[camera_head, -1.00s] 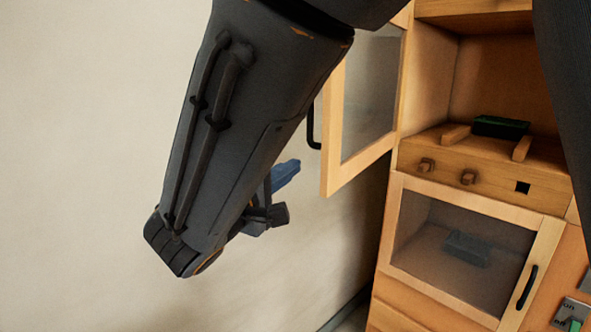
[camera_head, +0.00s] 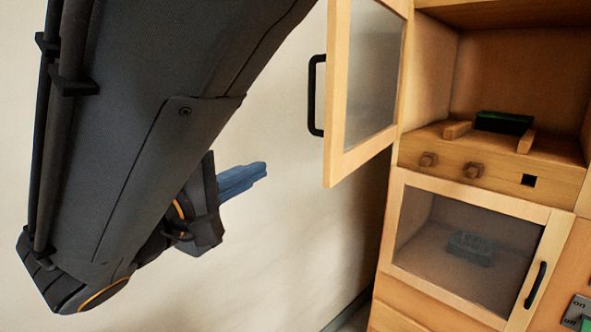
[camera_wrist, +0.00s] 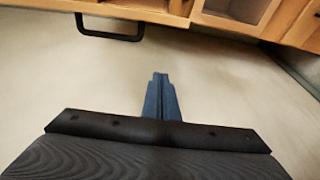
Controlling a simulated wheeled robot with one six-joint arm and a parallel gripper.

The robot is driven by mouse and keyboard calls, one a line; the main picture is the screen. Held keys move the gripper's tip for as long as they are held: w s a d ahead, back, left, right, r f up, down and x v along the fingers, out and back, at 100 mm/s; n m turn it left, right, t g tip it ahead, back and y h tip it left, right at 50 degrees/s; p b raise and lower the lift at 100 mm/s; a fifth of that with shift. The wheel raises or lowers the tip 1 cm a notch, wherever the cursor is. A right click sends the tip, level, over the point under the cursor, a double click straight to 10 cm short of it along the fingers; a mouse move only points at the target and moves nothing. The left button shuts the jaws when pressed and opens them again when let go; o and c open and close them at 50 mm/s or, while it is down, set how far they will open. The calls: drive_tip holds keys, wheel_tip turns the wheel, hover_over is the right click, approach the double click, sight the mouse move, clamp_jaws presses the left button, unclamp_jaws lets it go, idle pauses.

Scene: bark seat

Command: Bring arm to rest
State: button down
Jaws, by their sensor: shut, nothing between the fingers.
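My gripper (camera_head: 264,170) shows in the head view left of the cabinet, in front of the pale wall. Its blue fingers are together and hold nothing. They also show in the wrist view (camera_wrist: 160,78), pointing toward the cabinet, with bare pale surface around them. My dark arm fills the left of the head view and hides part of the wall. The gripper touches nothing that I can see.
An upper cabinet door (camera_head: 366,85) with a black handle (camera_head: 316,95) stands open, right of my gripper. A dark green object (camera_head: 503,122) sits on the shelf. The lower glass door (camera_head: 468,245) is shut, with a grey object (camera_head: 471,247) behind it. Free room lies below my gripper.

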drive_tip(key=d+f+m+g+h, duration=0.25)
drive_tip(key=d+f+g, duration=0.75)
drive_tip(key=d+f, duration=0.65)
drive_tip(key=s+d+f+m+g+y, duration=0.5)
drive_tip(key=d+f+m+y, duration=0.5)
drive_tip(key=d+f, duration=0.2)
drive_tip(key=shift+s+d+g, duration=0.3)
drive_tip(key=shift+s+d, duration=0.1)
drive_tip(key=shift+s, duration=0.25)
drive_tip(key=shift+d+m, duration=0.1)
drive_tip(key=shift+m, duration=0.15)
